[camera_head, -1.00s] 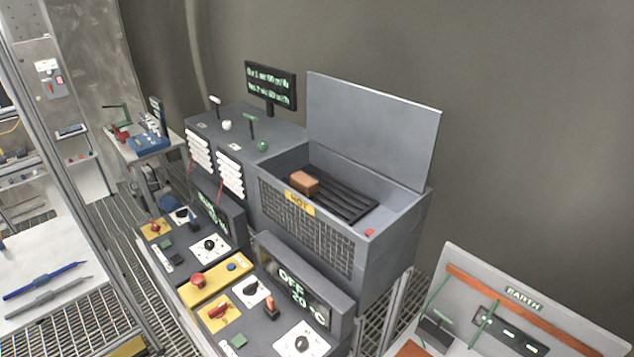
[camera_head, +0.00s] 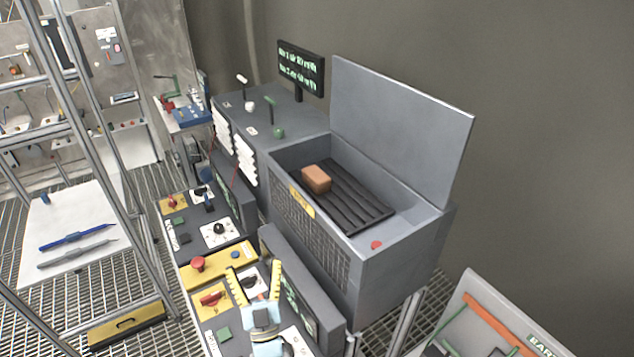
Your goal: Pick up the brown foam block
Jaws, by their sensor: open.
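The brown foam block (camera_head: 316,178) lies on the black slatted grate (camera_head: 352,204) inside a grey box with its lid raised. It sits near the left end of the grate, and nothing touches it from above. My gripper (camera_head: 254,284) shows at the bottom of the view, with yellow-and-black fingers spread apart and nothing between them. It is in front of the box, over the control panel, well apart from the block.
The raised lid (camera_head: 402,128) stands behind the grate. The box's front wall carries a yellow label (camera_head: 302,202), and a red button (camera_head: 376,245) sits on its right rim. A display (camera_head: 301,68) stands to the left. A control panel (camera_head: 218,235) with knobs lies in front.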

